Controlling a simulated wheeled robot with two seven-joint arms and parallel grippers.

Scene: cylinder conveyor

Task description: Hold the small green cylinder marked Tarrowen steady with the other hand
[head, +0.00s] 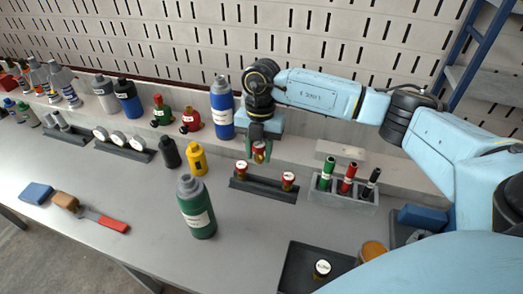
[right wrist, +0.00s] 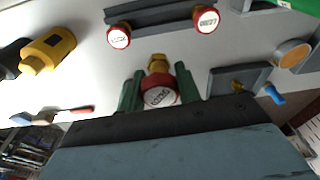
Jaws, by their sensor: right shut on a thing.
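My right gripper (head: 260,148) has green fingers and is shut on a small brass piece with a red, white-labelled top (right wrist: 159,94). It holds the piece above the bench, behind a dark rack. A green cylinder with a grey cap and a white label (head: 197,208) stands upright at the front middle of the bench. A thinner, small green cylinder with a white label (head: 327,174) stands in a grey holder (head: 342,198). I cannot read the name Tarrowen on either. My left gripper is not in view.
The dark rack (head: 263,187) carries two red-topped pieces. Red and black cylinders share the grey holder. A yellow bottle (head: 196,160), a black bottle (head: 169,153) and a blue bottle (head: 222,110) stand to the left. A dark tray (head: 300,262) lies at front right.

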